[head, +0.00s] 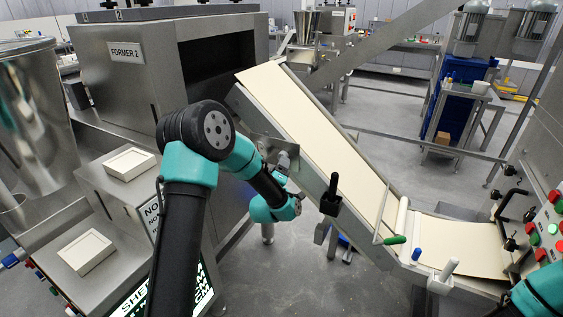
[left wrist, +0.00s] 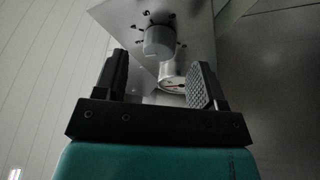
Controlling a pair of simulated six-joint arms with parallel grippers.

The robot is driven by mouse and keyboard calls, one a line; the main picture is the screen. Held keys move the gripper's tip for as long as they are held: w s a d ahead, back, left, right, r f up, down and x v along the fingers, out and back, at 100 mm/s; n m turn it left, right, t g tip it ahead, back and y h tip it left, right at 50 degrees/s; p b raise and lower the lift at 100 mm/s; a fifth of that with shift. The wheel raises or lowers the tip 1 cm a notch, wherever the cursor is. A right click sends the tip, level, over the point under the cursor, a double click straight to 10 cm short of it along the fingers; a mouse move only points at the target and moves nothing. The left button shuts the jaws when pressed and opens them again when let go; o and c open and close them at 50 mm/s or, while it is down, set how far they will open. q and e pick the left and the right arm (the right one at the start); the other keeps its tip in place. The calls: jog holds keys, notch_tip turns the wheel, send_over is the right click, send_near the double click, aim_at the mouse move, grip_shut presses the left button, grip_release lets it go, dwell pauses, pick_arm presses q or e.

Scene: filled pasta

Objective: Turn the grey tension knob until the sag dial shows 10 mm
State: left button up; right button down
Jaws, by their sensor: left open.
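The grey tension knob (left wrist: 159,42) shows in the left wrist view, a grey cylinder on a metal plate, just beyond my left fingertips. My left gripper (left wrist: 160,64) is open, with its two black fingers wide apart and nothing between them. The round white sag dial (left wrist: 173,85) with a red needle sits just below the knob and is partly covered by the right-hand finger. Its reading is too small to tell. In the head view my left wrist is beside the sloping conveyor's side. Only a teal part of my right arm shows at the lower right; its gripper is out of view.
A sloping conveyor with a pale pasta sheet (head: 310,125) runs down to the right. A black-handled lever (head: 331,194) sticks up from its side. The FORMER 2 machine (head: 133,72) stands at the left. A panel of coloured buttons (head: 548,228) is at the right.

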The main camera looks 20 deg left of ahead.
pick_arm(q)
jog(key=x, duration=0.3)
jog(key=shift+w+a+r, duration=0.1)
jog(key=c, duration=0.9)
jog(key=shift+m, duration=0.6)
jog(key=m+h, duration=0.1)
jog(key=m, duration=0.2)
jog(key=m+t+h, duration=0.1)
jog(key=m+h, duration=0.1)
jog(key=m, duration=0.2)
jog(key=m+h, duration=0.1)
jog(key=m, duration=0.2)
jog(key=shift+a+t+h, duration=0.2)
jog(key=shift+t+h, duration=0.1)
jog(key=shift+m, duration=0.3)
